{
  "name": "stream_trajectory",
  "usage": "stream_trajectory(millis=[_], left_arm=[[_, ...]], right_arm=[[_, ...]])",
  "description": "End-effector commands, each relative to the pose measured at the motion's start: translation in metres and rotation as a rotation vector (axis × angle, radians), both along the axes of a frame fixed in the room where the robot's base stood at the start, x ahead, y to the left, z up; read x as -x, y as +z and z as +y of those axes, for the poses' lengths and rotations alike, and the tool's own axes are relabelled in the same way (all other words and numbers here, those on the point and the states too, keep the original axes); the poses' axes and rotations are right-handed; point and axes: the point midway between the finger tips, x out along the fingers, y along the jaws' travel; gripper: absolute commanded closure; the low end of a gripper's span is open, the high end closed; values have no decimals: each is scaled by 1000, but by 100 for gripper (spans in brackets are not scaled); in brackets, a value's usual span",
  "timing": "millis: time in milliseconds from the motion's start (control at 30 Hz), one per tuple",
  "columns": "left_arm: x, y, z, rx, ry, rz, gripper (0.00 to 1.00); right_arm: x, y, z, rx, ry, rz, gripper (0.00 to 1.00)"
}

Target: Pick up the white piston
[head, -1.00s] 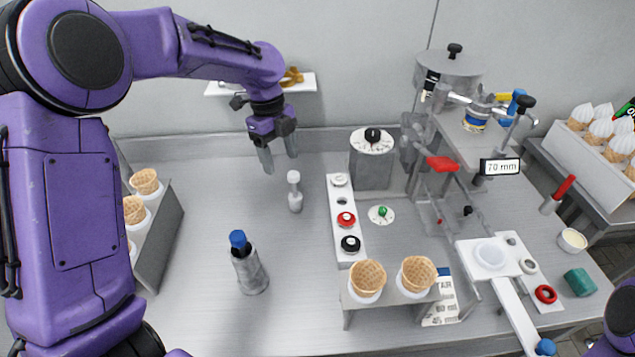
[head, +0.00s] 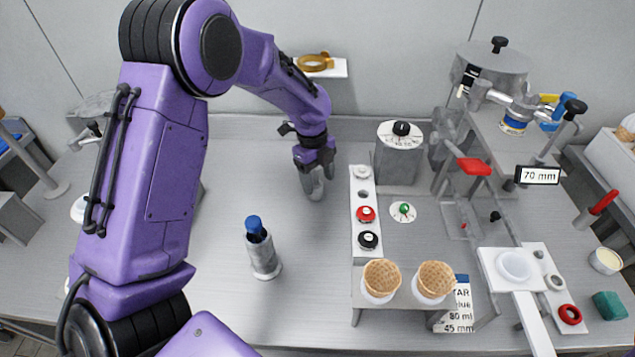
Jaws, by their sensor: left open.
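My right gripper is not in view.
A grey cylinder with a blue top (head: 262,252) stands nearer, left of the piston. The button strip (head: 362,243) and a grey box with a dial (head: 398,160) are close on the right. Two cones (head: 381,277) sit in a front stand.

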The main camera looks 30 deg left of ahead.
Motion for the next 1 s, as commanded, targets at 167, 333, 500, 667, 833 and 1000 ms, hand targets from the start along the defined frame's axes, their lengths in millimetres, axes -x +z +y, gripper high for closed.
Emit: stream_trajectory(millis=[167,333,500,667,833,1000], left_arm=[[0,0,0,1,0,1,60],[0,0,0,0,0,1,96],[1,0,0,1,1,1,96],[0,5,0,1,1,-1,96],[1,34,0,2,-1,-5,96],[37,78,-8,3,-1,-7,96]], right_arm=[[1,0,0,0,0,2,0],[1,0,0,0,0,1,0],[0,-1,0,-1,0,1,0],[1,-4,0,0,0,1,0],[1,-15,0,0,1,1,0],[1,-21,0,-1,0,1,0]])
